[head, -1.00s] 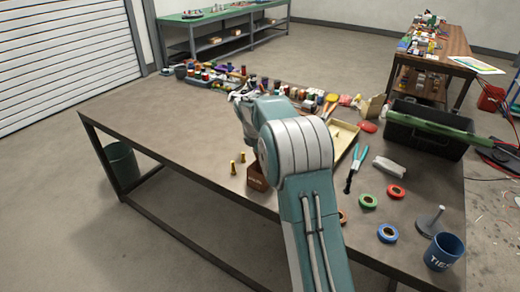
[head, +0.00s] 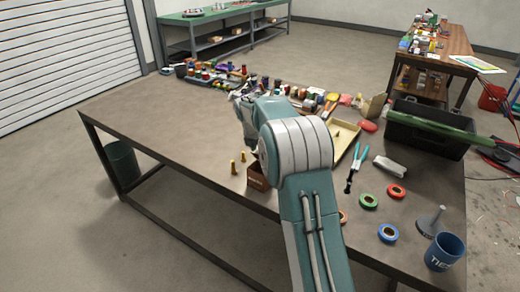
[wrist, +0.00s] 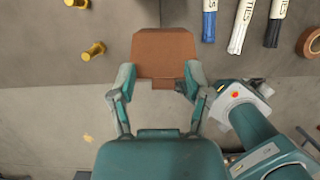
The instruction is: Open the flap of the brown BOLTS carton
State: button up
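The brown BOLTS carton (head: 257,178) stands at the near edge of the table, partly hidden behind my arm in the head view. In the wrist view a flat brown panel of the carton (wrist: 165,50) lies just beyond my gripper, with a narrow tab at its near edge. My gripper (wrist: 160,75) is open, its two fingers apart at the panel's left and right near corners. I cannot tell whether the fingertips touch it, nor clearly whether the flap is raised. In the head view my arm hides the fingers.
Two yellow bolts (wrist: 93,51) stand left of the carton. Markers (wrist: 242,25) and a tape roll (wrist: 311,42) lie to the right. The table's left part is clear.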

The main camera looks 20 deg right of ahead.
jog(key=shift+r, duration=0.15)
jog(key=v, duration=1.2)
jog(key=shift+s+a+f, duration=0.1)
jog(key=shift+a+f, duration=0.15)
jog(key=shift+f, duration=0.15)
jog(key=c, duration=0.6)
jog(key=shift+g+y, duration=0.3)
jog(key=s+a+f, duration=0.1)
jog(key=a+f, duration=0.1)
jog(key=s+a+f, duration=0.1)
jog(key=f, duration=0.1)
jog(key=shift+s+a, duration=0.2)
jog(key=shift+s, duration=0.15)
grip_shut()
jog(key=x, duration=1.1)
jog(key=shift+w+d+r, duration=0.45)
jog(key=shift+d+r, duration=0.15)
jog(key=shift+r, duration=0.1)
jog(key=shift+w+d+r, duration=0.4)
jog(key=shift+d+r, duration=0.2)
jog(key=shift+r, duration=0.15)
